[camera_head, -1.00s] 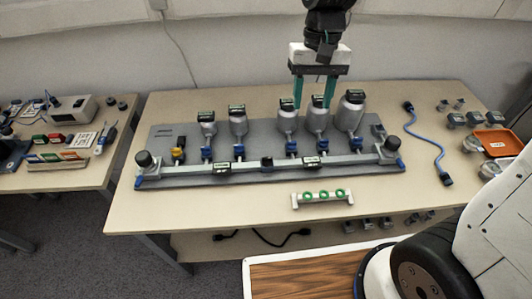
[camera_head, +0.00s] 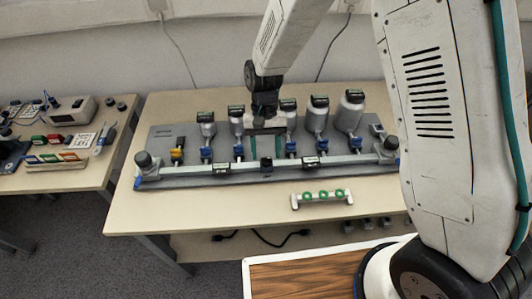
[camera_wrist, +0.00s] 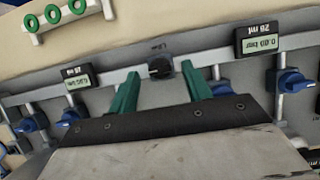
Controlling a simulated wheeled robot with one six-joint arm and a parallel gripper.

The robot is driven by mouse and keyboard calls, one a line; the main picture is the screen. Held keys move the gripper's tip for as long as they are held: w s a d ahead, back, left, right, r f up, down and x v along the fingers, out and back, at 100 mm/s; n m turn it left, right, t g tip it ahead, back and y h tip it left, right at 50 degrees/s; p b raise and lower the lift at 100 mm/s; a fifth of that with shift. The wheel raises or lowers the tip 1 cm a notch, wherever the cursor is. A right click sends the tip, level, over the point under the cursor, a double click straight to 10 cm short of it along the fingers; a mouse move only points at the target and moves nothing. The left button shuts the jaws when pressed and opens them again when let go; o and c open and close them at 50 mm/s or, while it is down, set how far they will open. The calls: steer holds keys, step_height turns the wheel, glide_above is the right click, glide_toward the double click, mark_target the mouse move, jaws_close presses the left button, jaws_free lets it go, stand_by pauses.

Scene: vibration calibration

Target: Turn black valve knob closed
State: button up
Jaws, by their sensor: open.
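The black valve knob (camera_head: 266,162) sits midway along the pale horizontal rail of the grey fixture (camera_head: 320,175). In the wrist view, the knob (camera_wrist: 160,67) appears just beyond and between the fingertips. My gripper (camera_head: 267,152) is open and empty, with its green fingers pointing down close behind the knob. In the wrist view, its fingertips (camera_wrist: 160,72) are spread on either side of the knob's line. I cannot tell whether either finger touches it. My gripper and wrist hide part of the fixture behind.
Blue valve handles (camera_wrist: 291,80) and small gauges (camera_wrist: 262,42) flank the knob. Several metal bottles (camera_head: 317,115) stand behind the rail. Larger black knobs sit at the rail's left (camera_head: 143,160) and right ends. A rack with green rings (camera_head: 322,195) stands in front.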

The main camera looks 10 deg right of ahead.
steer(key=shift+x, duration=0.8)
steer(key=c, duration=1)
steer(key=shift+o, duration=0.2)
